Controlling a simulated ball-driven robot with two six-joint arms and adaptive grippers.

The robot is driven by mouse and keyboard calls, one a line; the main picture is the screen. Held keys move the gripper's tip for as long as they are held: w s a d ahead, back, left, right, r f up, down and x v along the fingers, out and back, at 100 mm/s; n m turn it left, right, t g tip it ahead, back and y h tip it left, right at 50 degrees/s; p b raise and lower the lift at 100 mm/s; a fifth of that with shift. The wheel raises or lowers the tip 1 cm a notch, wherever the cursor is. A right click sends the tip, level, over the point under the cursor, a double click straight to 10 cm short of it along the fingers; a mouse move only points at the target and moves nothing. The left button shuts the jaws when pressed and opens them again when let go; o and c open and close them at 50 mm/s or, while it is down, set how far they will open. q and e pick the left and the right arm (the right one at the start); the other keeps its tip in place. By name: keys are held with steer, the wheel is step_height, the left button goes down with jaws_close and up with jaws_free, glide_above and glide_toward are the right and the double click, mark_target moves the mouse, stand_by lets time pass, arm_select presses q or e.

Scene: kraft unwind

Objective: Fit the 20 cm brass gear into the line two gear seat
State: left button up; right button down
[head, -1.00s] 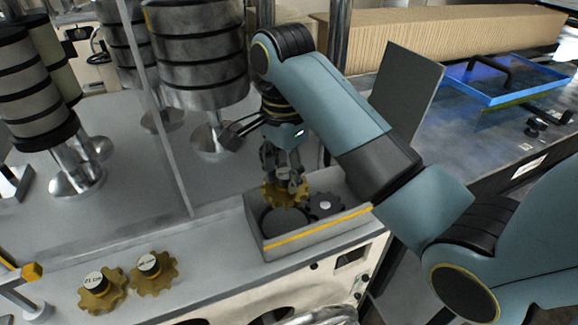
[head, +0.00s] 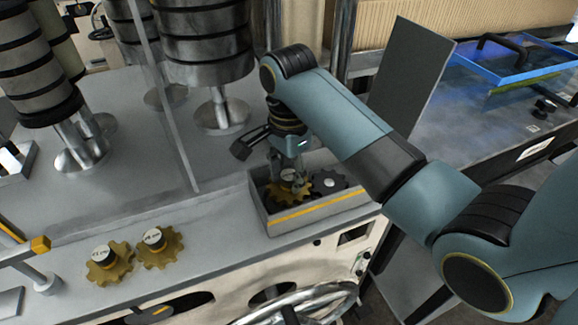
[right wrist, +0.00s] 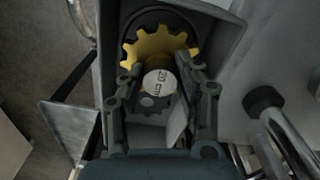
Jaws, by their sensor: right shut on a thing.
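The brass gear (head: 290,188) is down inside the grey gear box (head: 318,212) with the yellow stripe. Its pale knob top (right wrist: 158,83) reads "20 cm" in the right wrist view. My right gripper (head: 289,174) is shut on this knob from above, with a finger on either side. A dark round seat (right wrist: 183,22) shows partly behind the brass gear teeth. Whether the gear rests fully on it I cannot tell. A dark gear (head: 328,182) lies beside the brass gear, to its right in the head view. My left gripper is not in view.
Large banded rollers (head: 203,50) stand behind. A grey upright panel (head: 408,80) rises to the right, near my right arm.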

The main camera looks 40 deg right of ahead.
steer(key=shift+f+b, duration=0.45)
steer(key=shift+f, duration=1.1)
steer(key=c, duration=0.8)
jaws_free()
steer(key=shift+c, duration=0.2)
step_height(320, 180, up, 8)
steer(key=shift+f, duration=0.25)
steer(key=shift+s, duration=0.1)
